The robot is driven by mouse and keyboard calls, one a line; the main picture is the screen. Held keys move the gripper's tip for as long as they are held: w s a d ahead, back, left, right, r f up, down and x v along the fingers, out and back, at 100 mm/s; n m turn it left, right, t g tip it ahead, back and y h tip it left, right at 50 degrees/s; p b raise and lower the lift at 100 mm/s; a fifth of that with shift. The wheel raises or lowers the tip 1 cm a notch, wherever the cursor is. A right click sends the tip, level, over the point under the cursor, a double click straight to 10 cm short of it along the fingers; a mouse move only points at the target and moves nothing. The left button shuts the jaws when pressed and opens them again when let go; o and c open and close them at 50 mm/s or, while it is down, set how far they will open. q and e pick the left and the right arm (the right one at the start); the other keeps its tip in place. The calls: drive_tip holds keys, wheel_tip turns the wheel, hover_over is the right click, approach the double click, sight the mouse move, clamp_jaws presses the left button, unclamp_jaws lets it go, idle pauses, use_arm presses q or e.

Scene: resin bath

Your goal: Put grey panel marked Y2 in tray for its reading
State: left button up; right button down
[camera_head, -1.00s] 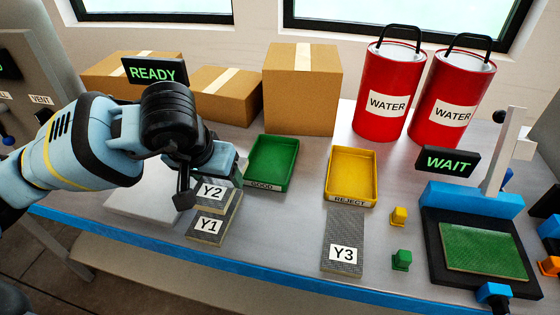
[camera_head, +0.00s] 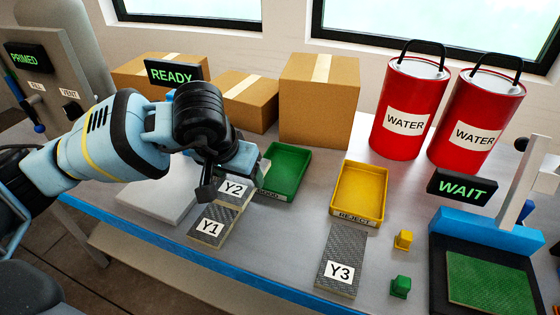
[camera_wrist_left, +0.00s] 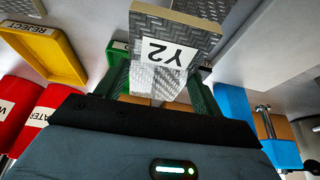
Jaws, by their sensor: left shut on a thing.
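The grey woven panel marked Y2 (camera_head: 235,188) is at my left gripper (camera_head: 228,176), just behind panel Y1 (camera_head: 213,228). The left gripper is shut on Y2, which also shows close up in the left wrist view (camera_wrist_left: 172,50) with its label upside down. I cannot tell how far Y2 is above the table. The green GOOD tray (camera_head: 299,181) is just right of the gripper, its label partly hidden. The yellow REJECT tray (camera_head: 378,213) stands further right. Both trays look empty. My right gripper is not in view.
Panel Y3 (camera_head: 350,245) lies in front of the yellow tray. Displays read READY (camera_head: 173,74), WAIT (camera_head: 462,187) and PRIMED (camera_head: 27,58). Cardboard boxes (camera_head: 320,100) and red WATER buckets (camera_head: 408,95) stand behind. Small yellow (camera_head: 403,240) and green (camera_head: 400,287) blocks sit at right.

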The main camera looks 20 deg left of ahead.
use_arm(q)
drive_tip(key=w+d, duration=0.1)
drive_tip(key=w, duration=0.3)
drive_tip(key=w+d, duration=0.1)
drive_tip(key=w, duration=0.3)
drive_tip(key=w+d+f, duration=0.1)
drive_tip(key=w+d, duration=0.1)
drive_tip(key=w, duration=0.2)
drive_tip(key=shift+w+p, duration=0.1)
drive_tip(key=shift+p, duration=0.25)
drive_tip(key=shift+w+d+f, duration=0.1)
drive_tip(key=shift+w+d, duration=0.05)
wheel_tip(320, 180, down, 4)
drive_tip(key=shift+w+r, duration=0.15)
drive_tip(key=shift+r, duration=0.1)
drive_tip(key=shift+f, duration=0.4)
drive_tip(key=shift+f, duration=0.25)
